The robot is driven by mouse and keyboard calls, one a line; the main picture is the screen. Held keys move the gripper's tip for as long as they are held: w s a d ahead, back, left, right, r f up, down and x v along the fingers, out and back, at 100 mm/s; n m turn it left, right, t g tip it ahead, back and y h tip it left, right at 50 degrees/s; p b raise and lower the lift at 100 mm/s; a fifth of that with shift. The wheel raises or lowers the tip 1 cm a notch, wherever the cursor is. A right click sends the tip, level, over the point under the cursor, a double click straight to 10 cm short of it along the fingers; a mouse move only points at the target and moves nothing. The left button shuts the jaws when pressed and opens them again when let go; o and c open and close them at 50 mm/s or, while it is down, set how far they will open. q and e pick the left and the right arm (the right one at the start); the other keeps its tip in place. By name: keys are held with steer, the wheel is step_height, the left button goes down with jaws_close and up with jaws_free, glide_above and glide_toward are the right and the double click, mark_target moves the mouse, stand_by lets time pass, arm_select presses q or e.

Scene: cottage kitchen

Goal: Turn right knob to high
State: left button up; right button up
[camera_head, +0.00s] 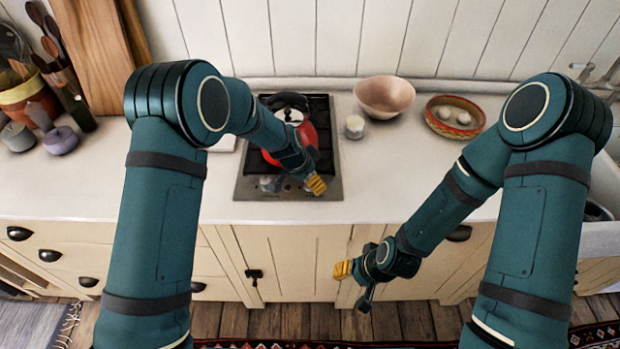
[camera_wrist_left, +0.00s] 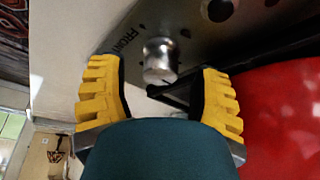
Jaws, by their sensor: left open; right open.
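The hob (camera_head: 330,190) is set in the counter, with a metal front strip. A silver knob (camera_wrist_left: 160,60) stands on that strip in the left wrist view, between the two yellow fingers of my left gripper (camera_wrist_left: 160,72), with a gap on each side. In the head view my left gripper (camera_head: 315,185) is over the hob's front right corner and hides the knob there. It is open and empty. My right gripper (camera_head: 343,269) is open and empty, in front of the cabinet doors below the counter. The knob's setting cannot be read.
A red kettle (camera_head: 309,133) stands on the hob, close beside my left gripper; its red side fills the right of the left wrist view (camera_wrist_left: 288,120). A small jar (camera_head: 354,127), a pink bowl (camera_head: 385,97) and a patterned bowl (camera_head: 455,131) stand right of the hob. The counter front is clear.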

arm_select(q)
jaws_close()
